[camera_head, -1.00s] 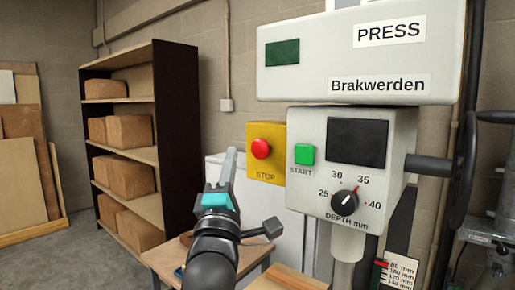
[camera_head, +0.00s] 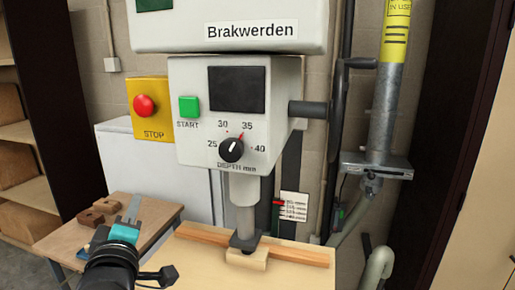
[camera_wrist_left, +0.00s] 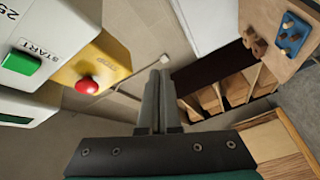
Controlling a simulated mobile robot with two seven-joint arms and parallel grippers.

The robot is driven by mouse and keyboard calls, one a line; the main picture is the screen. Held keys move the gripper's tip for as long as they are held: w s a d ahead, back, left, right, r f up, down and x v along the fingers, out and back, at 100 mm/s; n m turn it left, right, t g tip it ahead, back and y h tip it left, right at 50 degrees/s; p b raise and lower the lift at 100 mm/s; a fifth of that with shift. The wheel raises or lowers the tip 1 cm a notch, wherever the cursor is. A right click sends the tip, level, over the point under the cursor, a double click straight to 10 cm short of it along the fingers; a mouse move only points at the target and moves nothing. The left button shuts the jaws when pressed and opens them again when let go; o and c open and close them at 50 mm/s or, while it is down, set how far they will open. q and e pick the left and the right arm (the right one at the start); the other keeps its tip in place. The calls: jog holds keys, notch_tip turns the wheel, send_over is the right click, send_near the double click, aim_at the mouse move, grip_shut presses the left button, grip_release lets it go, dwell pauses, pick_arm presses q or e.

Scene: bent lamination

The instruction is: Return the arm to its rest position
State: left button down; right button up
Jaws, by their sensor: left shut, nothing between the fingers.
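My left gripper (camera_head: 131,207) is at the lower left of the head view, its fingers together and empty, pointing up in front of the small wooden table (camera_head: 165,212). It is apart from the press (camera_head: 285,90) and its controls. In the left wrist view the shut fingers (camera_wrist_left: 158,90) stand in the middle with nothing between them. The red stop button (camera_wrist_left: 87,89) and green start button (camera_wrist_left: 20,63) are to the left of them. My right gripper is not in view.
The press ram (camera_head: 245,215) stands over a small wood block (camera_head: 246,259) and a long wooden strip (camera_head: 300,252). The depth knob (camera_head: 231,149) points near 35. Notched wood pieces (camera_head: 91,217) lie on the small table. Shelves (camera_head: 28,190) stand left.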

pick_arm(q)
jog(key=s+d+f+m+g+h, duration=0.2)
jog(key=s+f+m+g, duration=0.25)
jog(key=f, duration=0.55)
jog(key=s+d+f+m+g+h, duration=0.1)
jog(key=s+d+f+m+g, duration=0.15)
jog(key=s+f+m, duration=0.5)
jog(key=s+d+f+m+g+h, duration=0.1)
jog(key=s+d+f+m+g, duration=0.2)
jog(key=s+f, duration=0.4)
jog(key=s+d+f+m+g+h, duration=0.1)
jog(key=s+f+m+g, duration=0.3)
jog(key=s, duration=0.5)
notch_tip(320, 180, down, 28)
jog(key=n+g+b, duration=0.1)
jog(key=b, duration=0.6)
jog(key=s+a+f+g+b, duration=0.1)
jog(key=s+f+b, duration=0.2)
jog(key=s+f, duration=0.5)
jog(key=s+a+f+b, duration=0.2)
jog(key=s+f+b, duration=0.2)
jog(key=s+f, duration=0.4)
notch_tip(320, 180, down, 7)
jog(key=shift+s+r+g+b, duration=0.1)
jog(key=shift+s+g+b, duration=0.05)
jog(key=shift+g+b, duration=0.2)
jog(key=shift+a, duration=0.1)
